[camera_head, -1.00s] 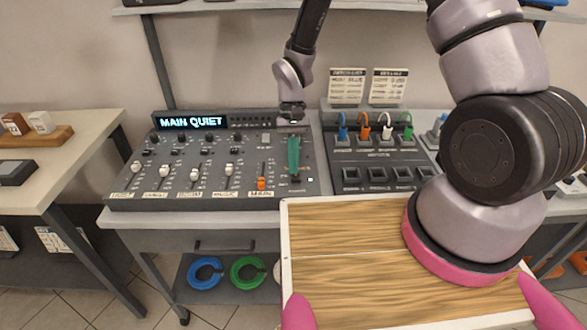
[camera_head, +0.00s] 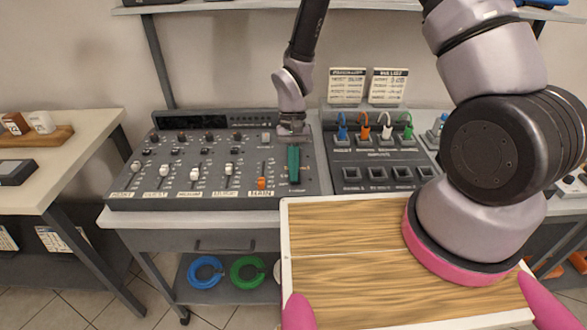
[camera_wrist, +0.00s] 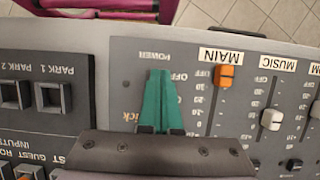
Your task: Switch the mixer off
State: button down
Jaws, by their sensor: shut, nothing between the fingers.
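The grey mixer (camera_head: 200,150) stands on the desk. Its display (camera_head: 190,120) is dark. It has several white faders and one orange MAIN fader (camera_head: 262,183), which also shows in the wrist view (camera_wrist: 224,78). My gripper (camera_head: 294,180) has green fingers, shut with nothing between them. In the wrist view the green fingertips (camera_wrist: 160,76) are over the mixer's panel just below the POWER label (camera_wrist: 153,56). They hide the power switch, and I cannot tell whether they touch it. An OFF marking shows beside them.
A patch box (camera_head: 375,155) with coloured cables and dark sockets stands to the right of the mixer. A wooden-topped tray (camera_head: 345,285) of mine is in front. Blue (camera_head: 205,272) and green cable coils lie on the shelf below.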

jog(key=shift+w, duration=0.1)
jog(key=shift+w+r, duration=0.1)
jog(key=shift+w, duration=0.6)
jog(key=shift+r, duration=0.1)
jog(key=shift+r, duration=0.3)
notch_tip(320, 180, up, 13)
jog(key=shift+r, duration=0.15)
